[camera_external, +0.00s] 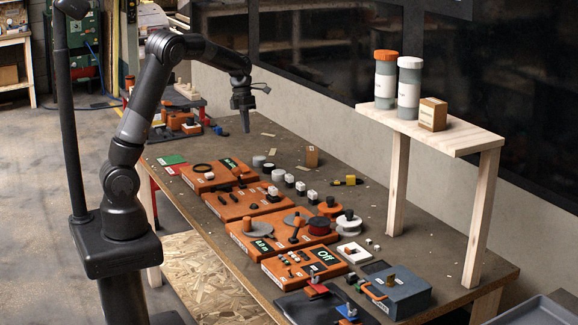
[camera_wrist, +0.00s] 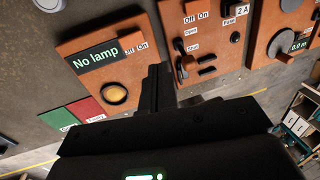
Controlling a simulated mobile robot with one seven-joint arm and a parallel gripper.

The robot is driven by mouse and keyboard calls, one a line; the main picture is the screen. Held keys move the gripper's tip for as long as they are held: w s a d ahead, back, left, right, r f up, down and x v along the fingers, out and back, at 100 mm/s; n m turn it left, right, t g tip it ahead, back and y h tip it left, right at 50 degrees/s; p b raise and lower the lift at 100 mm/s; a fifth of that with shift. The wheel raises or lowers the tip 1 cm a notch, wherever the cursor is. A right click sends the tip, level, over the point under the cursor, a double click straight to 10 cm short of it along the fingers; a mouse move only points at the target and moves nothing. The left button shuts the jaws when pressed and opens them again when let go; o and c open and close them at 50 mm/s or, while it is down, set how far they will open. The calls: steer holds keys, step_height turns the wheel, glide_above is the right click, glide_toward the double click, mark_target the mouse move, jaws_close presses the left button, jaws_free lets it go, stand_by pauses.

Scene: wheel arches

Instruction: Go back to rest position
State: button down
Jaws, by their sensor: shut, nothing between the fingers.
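My gripper (camera_external: 245,122) hangs above the far left part of the workbench, pointing down, in the external view. Its fingers are shut with nothing between them. In the wrist view my gripper's dark fingers (camera_wrist: 157,88) stand up in the middle, in front of an orange board. My arm rises from its base at the left and bends over at the top. The workbench (camera_external: 310,140) lies below, with several orange boards on it. The board with the "No lamp" label (camera_wrist: 98,62) has a round amber lamp (camera_wrist: 114,94).
A wooden shelf (camera_external: 455,136) stands on the right, holding two jars (camera_external: 409,88) and a small box (camera_external: 433,115). Orange boards (camera_external: 255,208) with knobs and loose parts fill the bench's front side. Green and red cards (camera_external: 171,159) lie at the left end. Air around my gripper is free.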

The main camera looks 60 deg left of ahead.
stand_by(0.4)
steer(key=s+d+r+m+t, duration=0.1)
steer(key=s+d+r+m, duration=0.35)
steer(key=s+m, duration=0.35)
steer(key=s+d+r+m+t, duration=0.1)
steer(key=s+d+r+m, duration=0.35)
steer(key=m, duration=0.55)
steer(key=s+d+f+m+t+y, duration=0.1)
steer(key=s+d+m, duration=0.5)
steer(key=s+m, duration=0.8)
steer(key=m+t+y, duration=0.1)
steer(key=m+t, duration=0.1)
steer(key=m, duration=0.2)
steer(key=shift+d+f+t, duration=0.2)
steer(key=shift+t, duration=0.1)
